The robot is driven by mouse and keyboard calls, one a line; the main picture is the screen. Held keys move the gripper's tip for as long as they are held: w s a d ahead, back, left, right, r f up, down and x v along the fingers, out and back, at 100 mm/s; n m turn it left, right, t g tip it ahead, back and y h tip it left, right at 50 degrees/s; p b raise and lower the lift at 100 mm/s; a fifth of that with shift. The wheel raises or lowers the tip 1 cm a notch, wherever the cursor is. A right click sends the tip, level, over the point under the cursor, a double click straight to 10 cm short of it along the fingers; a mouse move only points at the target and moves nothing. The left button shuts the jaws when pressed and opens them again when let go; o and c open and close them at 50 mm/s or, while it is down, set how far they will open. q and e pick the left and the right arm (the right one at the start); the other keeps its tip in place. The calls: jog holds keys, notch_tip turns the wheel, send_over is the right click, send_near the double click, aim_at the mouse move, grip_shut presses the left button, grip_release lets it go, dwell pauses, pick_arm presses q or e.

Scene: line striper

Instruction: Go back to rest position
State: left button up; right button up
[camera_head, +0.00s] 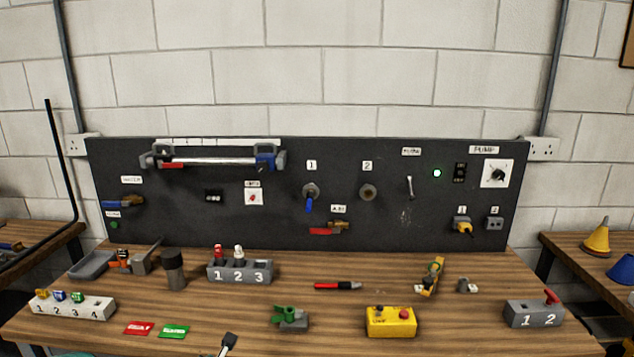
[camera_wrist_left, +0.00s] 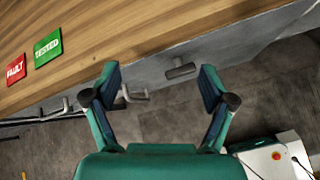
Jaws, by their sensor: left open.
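My left gripper (camera_wrist_left: 160,82) shows in the left wrist view with its two teal, dark-padded fingers spread wide apart. Nothing is between the fingers. It is beside the front edge of the wooden bench (camera_wrist_left: 150,35), over the dark floor (camera_wrist_left: 170,125). In the head view only a small teal piece shows at the bottom left edge, and I cannot tell which part of the arm it is. My right gripper is in neither view.
The bench (camera_head: 350,265) carries a red tag (camera_head: 139,328), a green tag (camera_head: 174,331), a yellow button box (camera_head: 391,322), a green-handled valve (camera_head: 290,318) and numbered blocks. A black panel (camera_head: 400,225) stands behind. Side benches flank it.

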pick_arm(q)
jog(key=s+d+f+m+g+h, duration=0.1)
jog(key=s+d+f+m+g, duration=0.15)
jog(key=s+f+m, duration=0.55)
jog(key=s+d+f+m+g+h, duration=0.1)
jog(key=s+f+m+g, duration=0.25)
jog(key=s+f, duration=0.75)
jog(key=s+d+f+m+g+h, duration=0.1)
jog(key=s+d+m+g, duration=0.2)
jog(key=s+m, duration=0.9)
jog(key=d+m, duration=0.2)
jog(key=m, duration=0.3)
jog(key=shift+h, duration=0.4)
